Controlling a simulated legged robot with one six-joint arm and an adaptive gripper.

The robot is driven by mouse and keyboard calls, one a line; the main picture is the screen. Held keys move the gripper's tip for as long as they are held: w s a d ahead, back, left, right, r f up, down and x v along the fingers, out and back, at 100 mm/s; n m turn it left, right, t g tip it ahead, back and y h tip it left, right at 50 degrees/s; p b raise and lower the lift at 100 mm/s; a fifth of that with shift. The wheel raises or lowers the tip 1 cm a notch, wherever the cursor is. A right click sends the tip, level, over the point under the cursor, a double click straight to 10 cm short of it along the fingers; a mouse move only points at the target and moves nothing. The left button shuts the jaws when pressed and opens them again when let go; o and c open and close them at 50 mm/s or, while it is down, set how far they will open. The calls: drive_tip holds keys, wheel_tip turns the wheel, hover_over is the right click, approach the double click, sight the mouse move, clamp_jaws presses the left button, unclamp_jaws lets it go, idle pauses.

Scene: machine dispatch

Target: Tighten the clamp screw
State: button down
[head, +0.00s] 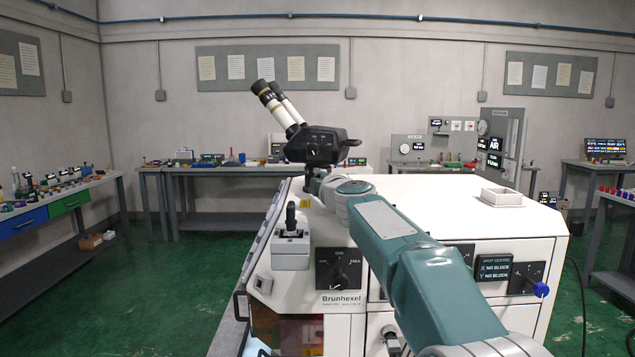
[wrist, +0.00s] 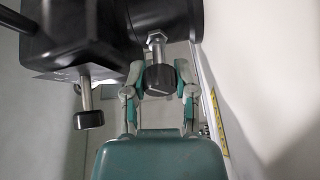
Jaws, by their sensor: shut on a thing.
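The clamp screw (wrist: 160,78) shows in the wrist view as a black knob on a bright metal stem with a nut, under the black body of the microscope head (wrist: 60,35). My gripper (wrist: 158,92) has one finger on each side of the black knob and is shut on it. In the head view the microscope (head: 318,145), with white and black eyepieces, stands at the left end of the white machine. My gripper there (head: 316,182) is just under the microscope head, and the screw is hidden. How tight the screw is cannot be told.
A second black knob on a metal stem (wrist: 88,118) hangs to the left of my gripper. The white machine top (head: 440,198) carries a small tray (head: 501,197). A joystick box (head: 291,248) is mounted at the machine's front left corner.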

drive_tip(key=shift+w+f, duration=0.1)
drive_tip(key=shift+f, duration=0.3)
drive_tip(key=shift+c, duration=2)
unclamp_jaws()
drive_tip(key=shift+r, duration=0.3)
drive_tip(key=shift+n+g, duration=0.3)
drive_tip(key=shift+n, duration=0.5)
